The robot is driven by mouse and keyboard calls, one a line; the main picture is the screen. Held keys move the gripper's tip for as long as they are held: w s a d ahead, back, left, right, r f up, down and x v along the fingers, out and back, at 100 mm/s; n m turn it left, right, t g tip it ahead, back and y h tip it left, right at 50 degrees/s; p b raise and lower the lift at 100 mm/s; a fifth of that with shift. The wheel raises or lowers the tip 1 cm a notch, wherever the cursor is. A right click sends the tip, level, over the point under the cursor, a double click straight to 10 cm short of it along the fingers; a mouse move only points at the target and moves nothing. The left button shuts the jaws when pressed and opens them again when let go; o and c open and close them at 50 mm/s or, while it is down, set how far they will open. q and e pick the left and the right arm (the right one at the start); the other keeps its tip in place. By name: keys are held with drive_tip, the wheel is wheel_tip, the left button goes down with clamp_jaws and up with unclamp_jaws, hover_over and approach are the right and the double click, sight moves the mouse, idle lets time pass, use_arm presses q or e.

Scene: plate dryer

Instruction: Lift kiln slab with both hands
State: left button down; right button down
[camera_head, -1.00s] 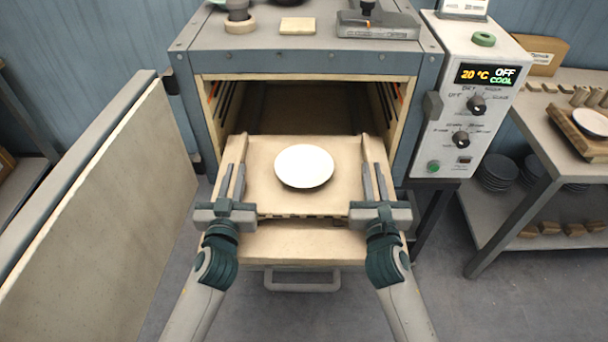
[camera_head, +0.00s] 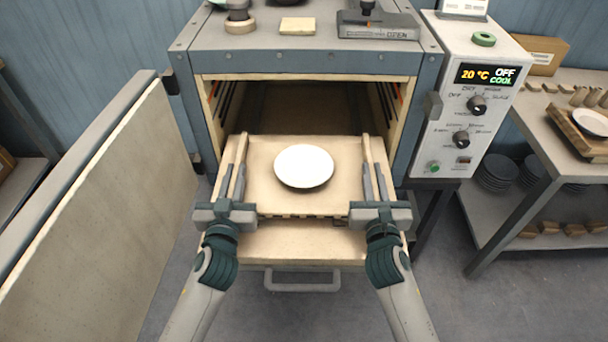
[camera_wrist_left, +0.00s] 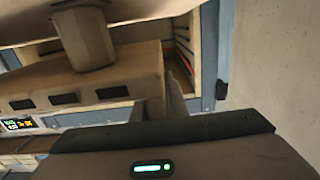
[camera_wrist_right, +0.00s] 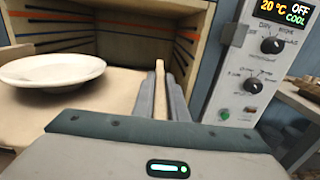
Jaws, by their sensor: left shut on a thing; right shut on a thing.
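The cream kiln slab (camera_head: 265,190) sits at the mouth of the open kiln, with a raised rail along each side. A white plate (camera_head: 304,166) rests on its middle; the right wrist view shows the plate (camera_wrist_right: 50,70) too. My left gripper (camera_head: 235,176) is shut on the slab's left rail, and my right gripper (camera_head: 374,176) is shut on its right rail. The right wrist view shows the rail between the right fingers (camera_wrist_right: 162,92). In the left wrist view the slab's slotted edge (camera_wrist_left: 90,92) is beside the fingers. The slab's far underside is hidden.
The kiln door (camera_head: 100,200) stands open on the left. The kiln frame (camera_head: 190,120) closely flanks the slab. A control box (camera_head: 470,95) reads 20 °C, OFF, COOL. A side table (camera_head: 550,120) stands at the right. A cream ledge (camera_head: 300,243) lies below the slab's front edge.

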idle(0.4)
